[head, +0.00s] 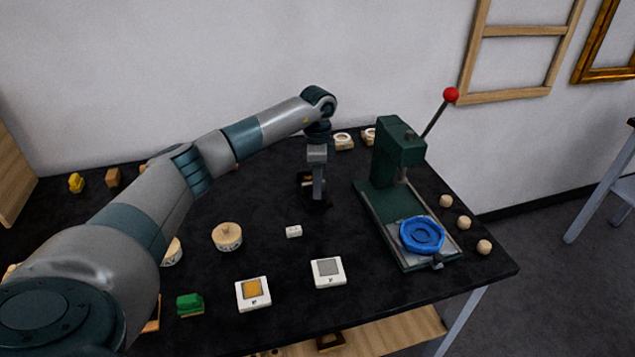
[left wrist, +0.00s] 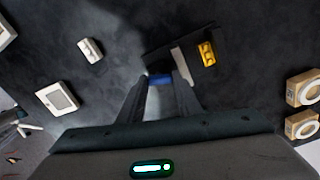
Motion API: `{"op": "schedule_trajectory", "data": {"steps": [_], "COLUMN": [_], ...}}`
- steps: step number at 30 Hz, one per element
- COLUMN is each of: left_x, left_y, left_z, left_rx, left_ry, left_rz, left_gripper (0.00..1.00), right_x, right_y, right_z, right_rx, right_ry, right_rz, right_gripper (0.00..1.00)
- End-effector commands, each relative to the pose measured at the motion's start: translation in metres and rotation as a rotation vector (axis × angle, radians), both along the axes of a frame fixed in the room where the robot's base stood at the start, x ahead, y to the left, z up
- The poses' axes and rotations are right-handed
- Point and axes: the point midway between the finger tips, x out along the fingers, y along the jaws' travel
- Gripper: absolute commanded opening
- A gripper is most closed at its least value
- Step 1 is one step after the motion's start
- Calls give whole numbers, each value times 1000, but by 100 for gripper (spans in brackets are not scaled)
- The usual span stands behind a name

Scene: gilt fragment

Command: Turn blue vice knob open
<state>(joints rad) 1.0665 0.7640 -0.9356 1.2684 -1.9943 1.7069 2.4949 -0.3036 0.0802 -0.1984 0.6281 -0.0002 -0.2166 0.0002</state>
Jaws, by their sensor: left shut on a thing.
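In the left wrist view a small blue knob (left wrist: 160,79) lies between the fingertips of my left gripper (left wrist: 161,84). A dark plate or block and a pale metal bar (left wrist: 181,64) sit right beyond it, seemingly parts of the vice, though its full shape is unclear. In the head view my left gripper (head: 317,196) points straight down near the middle of the table, and its fingers hide the knob. It is shut on the knob. My right gripper is not in view.
A green press (head: 397,150) with a red-tipped lever and a blue octagonal dish (head: 422,235) stands right of the gripper. A yellow piece (left wrist: 208,54) is close by.

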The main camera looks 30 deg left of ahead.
Motion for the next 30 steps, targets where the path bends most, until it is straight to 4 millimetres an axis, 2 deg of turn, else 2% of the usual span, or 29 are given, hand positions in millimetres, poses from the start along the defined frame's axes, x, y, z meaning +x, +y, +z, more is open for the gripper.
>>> {"op": "schedule_trajectory", "data": {"steps": [14,15,17,30], "left_x": [2,2,1,1], "left_y": [2,2,1,0], "left_z": [2,2,2,5], "left_rx": [2,2,2,0], "left_ry": [-6,-6,-6,-6], "left_rz": [22,21,21,19], "left_gripper": [9,38,50,50], "right_x": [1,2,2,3], "right_y": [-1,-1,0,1], "right_z": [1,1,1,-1], "right_rx": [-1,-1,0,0], "right_ry": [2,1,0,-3], "right_rz": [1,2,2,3], "right_gripper": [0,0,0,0]}}
